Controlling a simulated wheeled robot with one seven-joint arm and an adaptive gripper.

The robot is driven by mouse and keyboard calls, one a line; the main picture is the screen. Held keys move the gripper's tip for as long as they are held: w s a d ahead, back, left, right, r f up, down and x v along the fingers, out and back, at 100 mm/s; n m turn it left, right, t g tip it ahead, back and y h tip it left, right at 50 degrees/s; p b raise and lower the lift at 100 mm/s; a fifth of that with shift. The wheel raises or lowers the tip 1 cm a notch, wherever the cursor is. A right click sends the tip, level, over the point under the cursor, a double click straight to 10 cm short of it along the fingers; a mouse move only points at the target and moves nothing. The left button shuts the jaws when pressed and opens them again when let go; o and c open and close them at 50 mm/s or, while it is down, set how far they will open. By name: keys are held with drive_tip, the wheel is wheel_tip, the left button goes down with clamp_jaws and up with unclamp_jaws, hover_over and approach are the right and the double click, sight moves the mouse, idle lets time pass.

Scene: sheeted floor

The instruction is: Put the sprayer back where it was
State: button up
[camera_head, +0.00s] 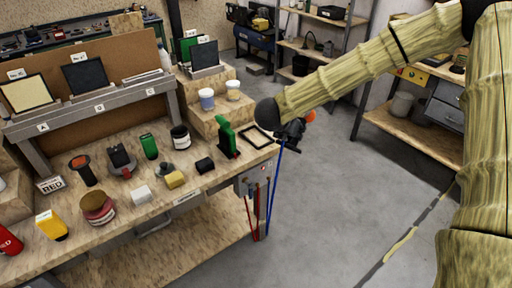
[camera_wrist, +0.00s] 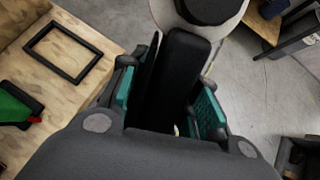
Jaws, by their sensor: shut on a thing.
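My gripper (camera_head: 290,136) hangs in the air just off the right end of the workbench. In the wrist view, its teal-padded fingers (camera_wrist: 168,105) are shut on a black upright part of what looks like the sprayer (camera_wrist: 182,70). A pale rounded part with a dark round top shows beyond it, at the top of that view. In the head view the held thing is mostly hidden by my gripper; an orange bit (camera_head: 310,116) shows beside it. An empty black rectangular frame (camera_head: 268,131) lies flat on the bench's right corner, left of my gripper. It also shows in the wrist view (camera_wrist: 93,74).
A green tool with a black base (camera_head: 226,140) stands left of the frame. Several small items fill the workbench (camera_head: 150,215). Red and blue cables hang at the bench's right end. Grey floor (camera_head: 335,200) is clear to the right.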

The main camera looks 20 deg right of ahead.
drive_tip(key=w+a+f+n+t+b, duration=0.1)
drive_tip(key=a+f+n+t+b, duration=0.25)
drive_tip(key=b, duration=0.55)
drive_tip(key=w+a+n+t+b, duration=0.2)
drive_tip(key=a+t+b, duration=0.4)
drive_tip(key=b, duration=0.4)
drive_tip(key=shift+m+t, duration=0.25)
drive_tip(key=shift+t, duration=0.3)
drive_tip(key=shift+w+d+f+p, duration=0.3)
drive_tip(key=shift+w+f, duration=0.55)
drive_tip(key=shift+w, duration=1.8)
drive_tip(key=shift+w+d+f+p, duration=0.15)
drive_tip(key=shift+w+f+p, duration=0.5)
drive_tip(key=shift+w, duration=1.95)
drive_tip(key=shift+w+d+f+p, duration=0.25)
drive_tip(key=shift+w+f, duration=0.75)
drive_tip(key=shift+w, duration=1.65)
drive_tip(key=o, duration=0.7)
drive_tip(key=shift+f, duration=0.1)
drive_tip(key=shift+c, duration=0.2)
drive_tip(key=b+v, duration=0.1)
drive_tip(key=v, duration=1.1)
drive_tip(key=shift+a, duration=0.15)
